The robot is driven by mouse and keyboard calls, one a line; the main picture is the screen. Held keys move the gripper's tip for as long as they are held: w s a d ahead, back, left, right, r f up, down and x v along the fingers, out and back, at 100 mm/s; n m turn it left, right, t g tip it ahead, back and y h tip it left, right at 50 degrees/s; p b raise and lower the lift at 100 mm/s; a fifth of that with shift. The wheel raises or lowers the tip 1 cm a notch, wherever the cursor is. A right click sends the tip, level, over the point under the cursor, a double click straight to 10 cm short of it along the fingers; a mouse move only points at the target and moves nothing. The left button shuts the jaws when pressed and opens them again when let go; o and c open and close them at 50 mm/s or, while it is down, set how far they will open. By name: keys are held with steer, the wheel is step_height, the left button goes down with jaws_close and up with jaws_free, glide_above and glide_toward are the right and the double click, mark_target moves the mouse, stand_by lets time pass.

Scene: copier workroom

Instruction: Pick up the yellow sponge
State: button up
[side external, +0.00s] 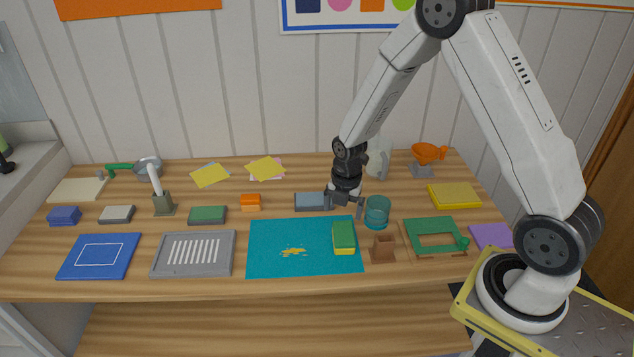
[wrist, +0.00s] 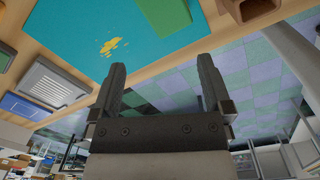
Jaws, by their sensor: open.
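A block with a green top and a yellow lower layer (side external: 344,238), which looks like a sponge, lies on the right part of the teal mat (side external: 262,262). Its green top (wrist: 165,14) also shows at the top edge of the wrist view. A flat yellow block (side external: 454,195) lies at the back right; I cannot tell whether it is a sponge. My gripper (side external: 345,207) is open and empty, pointing down behind the two-layered block, between a blue-grey block (side external: 309,202) and a teal cup (side external: 377,212). Its spread fingers (wrist: 161,68) show in the wrist view.
A small brown holder (side external: 382,248) and a green frame (side external: 434,236) stand right of the mat. A grey slotted tray (side external: 193,254) and a blue tray (side external: 98,256) lie left. A yellow patch (side external: 292,253) marks the mat; the mat around it is clear.

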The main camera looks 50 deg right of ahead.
mark_target(344, 231)
steer(key=f+n, duration=0.1)
steer(key=d+f+n, duration=0.1)
steer(key=n, duration=0.1)
steer(key=w+d+f+n, duration=0.1)
steer(key=f, duration=0.1)
steer(key=shift+w+n, duration=0.1)
steer(key=shift+n, duration=0.3)
steer(key=shift+f, duration=1.35)
steer(key=shift+f, duration=0.15)
steer(key=shift+d+f, duration=0.15)
steer(key=shift+f, duration=2.25)
steer(key=shift+c, duration=0.2)
steer(key=c, duration=1)
